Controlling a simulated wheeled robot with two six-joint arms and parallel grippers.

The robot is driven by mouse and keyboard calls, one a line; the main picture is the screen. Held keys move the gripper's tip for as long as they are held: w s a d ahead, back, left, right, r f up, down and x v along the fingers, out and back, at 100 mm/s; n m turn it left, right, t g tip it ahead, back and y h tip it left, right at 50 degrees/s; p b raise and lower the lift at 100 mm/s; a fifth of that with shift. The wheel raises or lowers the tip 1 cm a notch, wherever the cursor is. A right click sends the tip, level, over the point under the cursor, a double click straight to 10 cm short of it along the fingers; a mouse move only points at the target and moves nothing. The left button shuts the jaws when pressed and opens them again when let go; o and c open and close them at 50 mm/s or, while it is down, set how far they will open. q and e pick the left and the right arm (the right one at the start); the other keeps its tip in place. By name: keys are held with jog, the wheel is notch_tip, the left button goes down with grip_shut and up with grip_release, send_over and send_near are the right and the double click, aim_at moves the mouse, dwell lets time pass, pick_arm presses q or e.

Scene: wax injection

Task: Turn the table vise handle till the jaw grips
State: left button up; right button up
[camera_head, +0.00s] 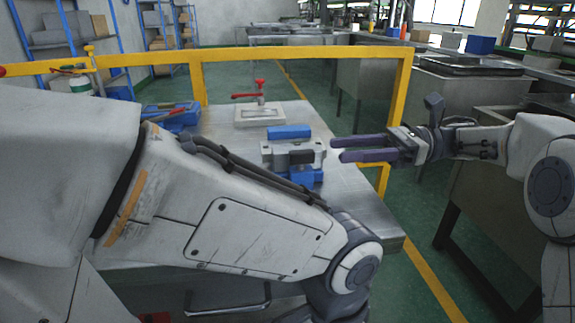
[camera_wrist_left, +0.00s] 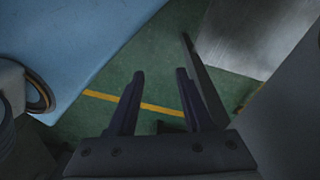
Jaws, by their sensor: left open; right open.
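My left gripper (camera_wrist_left: 158,72) is open and empty in the left wrist view, above the green floor. In the head view it is out of sight beyond my left arm.
The metal table (camera_head: 362,215) has bare room right of the vise. A pale fixture (camera_head: 259,116) with a red-handled clamp stands behind it. A blue tool (camera_head: 172,115) is partly hidden by my left arm. A yellow rail (camera_head: 300,54) runs behind the table.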

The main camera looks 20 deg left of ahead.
aim_at(289, 153)
jog(key=b+x, duration=0.1)
jog(key=x, duration=1)
jog(key=shift+s+a+r, duration=0.1)
jog(key=shift+s+a, duration=0.1)
jog(key=shift+s, duration=0.05)
grip_shut()
